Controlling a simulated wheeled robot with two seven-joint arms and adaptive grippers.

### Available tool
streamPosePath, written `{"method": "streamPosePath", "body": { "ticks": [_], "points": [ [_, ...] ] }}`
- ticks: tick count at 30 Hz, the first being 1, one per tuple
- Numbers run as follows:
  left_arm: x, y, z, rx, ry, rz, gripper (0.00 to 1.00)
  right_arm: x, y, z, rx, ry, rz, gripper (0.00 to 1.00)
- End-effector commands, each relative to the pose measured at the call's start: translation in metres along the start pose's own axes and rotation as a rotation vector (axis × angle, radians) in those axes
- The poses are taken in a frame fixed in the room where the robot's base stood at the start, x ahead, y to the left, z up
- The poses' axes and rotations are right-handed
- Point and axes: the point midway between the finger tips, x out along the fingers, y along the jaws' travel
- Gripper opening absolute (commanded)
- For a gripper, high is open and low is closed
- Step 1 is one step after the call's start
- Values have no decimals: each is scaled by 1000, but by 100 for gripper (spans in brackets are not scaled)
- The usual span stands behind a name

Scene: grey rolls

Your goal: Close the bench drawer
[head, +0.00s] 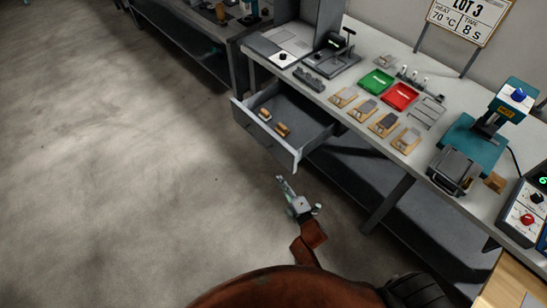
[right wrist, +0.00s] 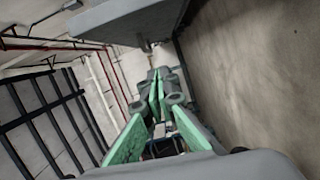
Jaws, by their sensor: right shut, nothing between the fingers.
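The bench drawer (head: 266,141) is pulled out from under the left part of the grey bench. Its tray is open to view, with a few small wooden-looking pieces (head: 281,129) inside. My right gripper (head: 282,183) is shut and empty. In the head view it shows just below the near corner of the drawer front, with a gap between them in the picture. In the right wrist view its green fingers (right wrist: 158,84) are together, and a grey panel, possibly the drawer, shows above them. My left gripper is not in view.
The bench top (head: 352,84) holds green (head: 377,81) and red (head: 401,96) trays, several wooden blocks, a teal press (head: 486,130) and a control box (head: 529,207). A bench leg (head: 388,204) stands right of my gripper. The floor (head: 110,170) at left is clear.

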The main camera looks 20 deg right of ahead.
Motion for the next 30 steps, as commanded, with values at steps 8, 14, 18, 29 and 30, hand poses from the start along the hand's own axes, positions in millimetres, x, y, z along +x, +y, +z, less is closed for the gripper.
{"method": "streamPosePath", "body": {
  "ticks": [8, 14, 18, 29, 30],
  "points": [
    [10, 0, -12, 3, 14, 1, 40, 25, 25, -4, -71, 10, 58, 0],
    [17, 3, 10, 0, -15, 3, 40, 64, 26, -5, -69, 10, 56, 0],
    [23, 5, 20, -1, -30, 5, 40, 93, 26, -5, -67, 10, 55, 0],
    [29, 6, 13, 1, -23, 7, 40, 115, 30, 30, -68, 9, 53, 0],
    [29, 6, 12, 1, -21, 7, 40, 115, 31, 31, -68, 9, 53, 0]
  ]
}}
